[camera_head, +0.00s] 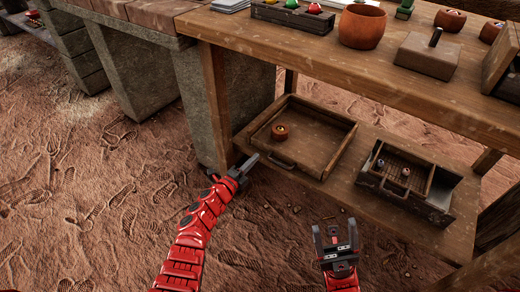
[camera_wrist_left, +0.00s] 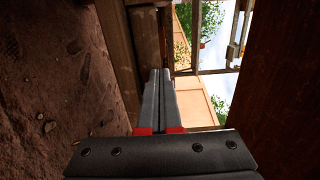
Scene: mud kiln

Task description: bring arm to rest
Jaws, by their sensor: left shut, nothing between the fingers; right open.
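My left arm is red and comes in from the lower left in the head view. Its gripper (camera_head: 247,164) is shut and empty, beside the table leg and near the left side of the wooden tray on the low shelf. In the left wrist view the two dark fingers (camera_wrist_left: 158,100) lie together with nothing between them. My right gripper (camera_head: 334,236) is open and empty, above the dirt floor in front of the low shelf.
A wooden table (camera_head: 300,52) holds a clay pot (camera_head: 362,27) and other items. The low shelf (camera_head: 340,185) bears a wooden tray (camera_head: 328,120) with a small round pot (camera_head: 279,131) and a metal-sided box (camera_head: 400,192). Open dirt floor (camera_head: 90,190) lies to the left.

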